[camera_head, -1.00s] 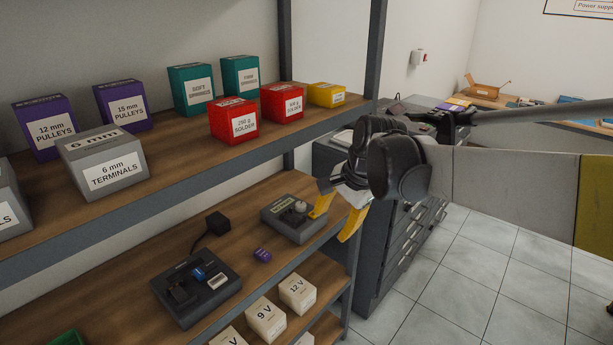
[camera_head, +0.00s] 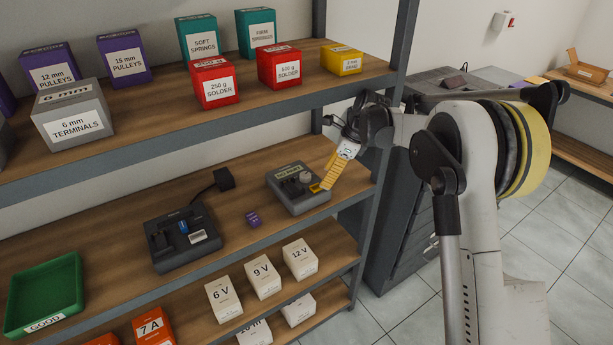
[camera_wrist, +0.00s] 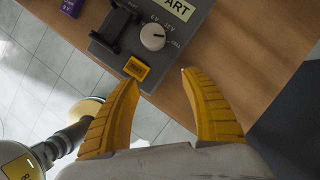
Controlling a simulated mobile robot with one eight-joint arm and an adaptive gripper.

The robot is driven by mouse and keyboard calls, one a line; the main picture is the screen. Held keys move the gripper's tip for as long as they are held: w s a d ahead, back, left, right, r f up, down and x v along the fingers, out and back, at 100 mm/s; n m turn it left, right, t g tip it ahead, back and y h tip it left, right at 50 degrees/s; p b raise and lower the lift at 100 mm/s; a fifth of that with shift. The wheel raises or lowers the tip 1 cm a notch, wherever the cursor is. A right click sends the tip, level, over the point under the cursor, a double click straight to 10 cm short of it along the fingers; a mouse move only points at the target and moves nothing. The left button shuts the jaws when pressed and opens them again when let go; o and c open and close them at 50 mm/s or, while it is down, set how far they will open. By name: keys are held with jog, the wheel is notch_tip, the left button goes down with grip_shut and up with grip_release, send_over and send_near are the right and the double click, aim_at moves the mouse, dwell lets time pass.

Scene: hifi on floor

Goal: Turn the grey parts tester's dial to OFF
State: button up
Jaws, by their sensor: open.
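The grey parts tester (camera_head: 291,201) sits near the right end of the middle shelf. Its round pale dial (camera_head: 306,177) is on its top; in the wrist view the white dial (camera_wrist: 153,37) has a dark mark toward the right, and its surrounding labels are too small to read surely. A yellow button (camera_wrist: 137,69) is at the tester's near edge. My gripper (camera_head: 328,176) has yellow fingers at the tester's right side. In the wrist view my gripper (camera_wrist: 160,78) is open, its fingertips short of the dial, the left tip close to the button; nothing is between them.
A dark device (camera_head: 187,245) with a blue part stands left on the same shelf; a small purple block (camera_head: 253,219) lies between. The upper shelf (camera_head: 150,149) with boxes overhangs behind. A grey shelf post (camera_head: 369,221) stands right. A green tray (camera_head: 45,292) is far left.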

aim_at(305, 174)
jog(key=a, duration=0.2)
jog(key=a+b, duration=0.1)
jog(key=a, duration=0.1)
jog(key=w+a, duration=0.1)
jog(key=a, duration=0.1)
jog(key=shift+w+a, duration=0.1)
jog(key=shift+a, duration=0.15)
jog(key=shift+a+f+b, duration=0.2)
jog(key=shift+f+b, duration=0.3)
jog(key=shift+f, duration=0.05)
grip_shut()
